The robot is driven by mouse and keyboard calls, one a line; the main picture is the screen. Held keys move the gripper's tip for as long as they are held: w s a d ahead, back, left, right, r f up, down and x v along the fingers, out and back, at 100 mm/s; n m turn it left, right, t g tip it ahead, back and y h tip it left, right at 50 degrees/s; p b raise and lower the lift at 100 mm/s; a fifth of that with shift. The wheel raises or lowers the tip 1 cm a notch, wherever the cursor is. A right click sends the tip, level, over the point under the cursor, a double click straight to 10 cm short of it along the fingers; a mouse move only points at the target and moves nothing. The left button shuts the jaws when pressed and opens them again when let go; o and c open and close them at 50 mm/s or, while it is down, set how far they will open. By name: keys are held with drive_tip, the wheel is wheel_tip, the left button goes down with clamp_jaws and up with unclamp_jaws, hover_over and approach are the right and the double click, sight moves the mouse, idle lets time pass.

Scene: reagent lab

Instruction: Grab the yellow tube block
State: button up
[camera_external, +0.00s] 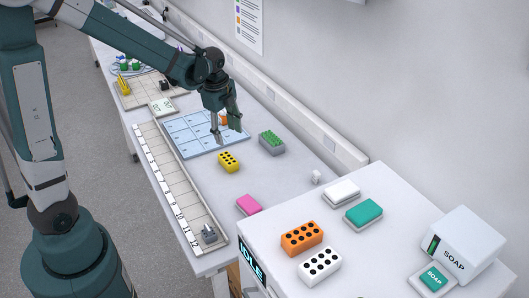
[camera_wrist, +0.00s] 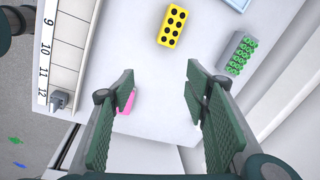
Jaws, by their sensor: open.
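The yellow tube block (camera_external: 229,161) has black round holes and lies on the white bench, near the corner of the blue gridded mat. In the wrist view the yellow tube block (camera_wrist: 172,25) is at the top centre, beyond my fingertips. My gripper (camera_external: 228,134) is above the bench and the blue mat, up and slightly left of the block in the external view. In the wrist view my gripper (camera_wrist: 158,85) has its two green fingers wide apart, with only bare bench and part of a pink block between them. It is empty.
A grey rack with green tubes (camera_external: 271,142) stands right of the yellow block. A pink block (camera_external: 248,204) lies nearer the bench end. A numbered strip tray (camera_external: 180,187) runs along the left edge. Orange (camera_external: 302,238) and white (camera_external: 320,265) tube blocks sit on the machine.

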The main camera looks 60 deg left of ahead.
sight(228, 158)
drive_tip(key=w+a+f+m, duration=0.1)
drive_tip(key=a+f, duration=0.1)
drive_tip(key=f, duration=0.2)
drive_tip(key=a+f+m+g+b, duration=0.1)
drive_tip(key=a+f, duration=0.2)
drive_tip(key=f, duration=0.1)
drive_tip(key=w+a+f+m, duration=0.1)
drive_tip(key=a+f+m, duration=0.1)
drive_tip(key=f, duration=0.2)
drive_tip(key=shift+w+a+g, duration=0.3)
drive_tip(key=shift+a, duration=0.05)
drive_tip(key=shift+f, duration=1.25)
drive_tip(key=shift+f, duration=0.1)
drive_tip(key=shift+w+f, duration=0.1)
drive_tip(key=shift+f, duration=2.4)
drive_tip(key=shift+c, duration=0.3)
drive_tip(key=c, duration=0.9)
